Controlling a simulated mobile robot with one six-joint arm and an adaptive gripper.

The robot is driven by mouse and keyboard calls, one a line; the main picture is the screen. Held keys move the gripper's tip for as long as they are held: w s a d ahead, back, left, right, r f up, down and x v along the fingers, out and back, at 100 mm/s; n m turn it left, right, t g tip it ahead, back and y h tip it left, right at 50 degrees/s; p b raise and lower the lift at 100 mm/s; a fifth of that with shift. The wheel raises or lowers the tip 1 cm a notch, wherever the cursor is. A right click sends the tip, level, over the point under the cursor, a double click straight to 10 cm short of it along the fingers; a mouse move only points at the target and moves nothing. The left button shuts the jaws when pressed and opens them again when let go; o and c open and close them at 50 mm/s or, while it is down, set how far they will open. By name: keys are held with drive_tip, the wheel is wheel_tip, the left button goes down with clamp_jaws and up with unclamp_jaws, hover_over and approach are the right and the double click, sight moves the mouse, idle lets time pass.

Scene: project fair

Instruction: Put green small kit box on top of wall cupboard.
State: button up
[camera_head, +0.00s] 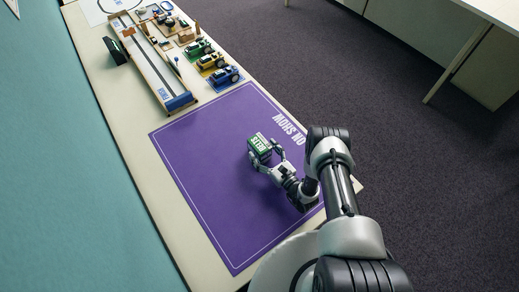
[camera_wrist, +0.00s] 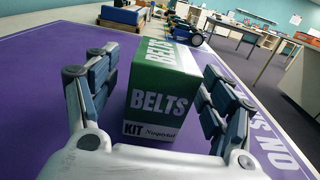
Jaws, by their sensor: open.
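The green small kit box (camera_head: 260,147) stands on a purple mat (camera_head: 205,150) on the table. In the wrist view the kit box (camera_wrist: 160,85) is green and white, with "BELTS" and "KIT" on its near face. My gripper (camera_head: 264,160) is low over the mat at the box. In the wrist view my gripper (camera_wrist: 158,90) is open, with one finger on each side of the box. No wall cupboard can be made out in either view.
Toy cars, including a blue one (camera_head: 223,76), a green one (camera_head: 198,48) and a yellow one (camera_head: 210,61), stand beyond the mat next to a long wooden track (camera_head: 150,65). A teal wall (camera_head: 80,150) runs along the table's left side. Dark carpet (camera_head: 340,70) lies open to the right.

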sight(256, 143)
drive_tip(key=shift+f+b+x, duration=0.2)
drive_tip(key=shift+b+x, duration=0.05)
drive_tip(key=shift+x, duration=1.15)
drive_tip(key=shift+f+b+x, duration=0.15)
drive_tip(key=shift+b+x, duration=0.05)
drive_tip(key=shift+x, duration=1.15)
drive_tip(key=shift+d, duration=0.1)
drive_tip(key=c, duration=1.3)
drive_tip(key=shift+r, duration=0.1)
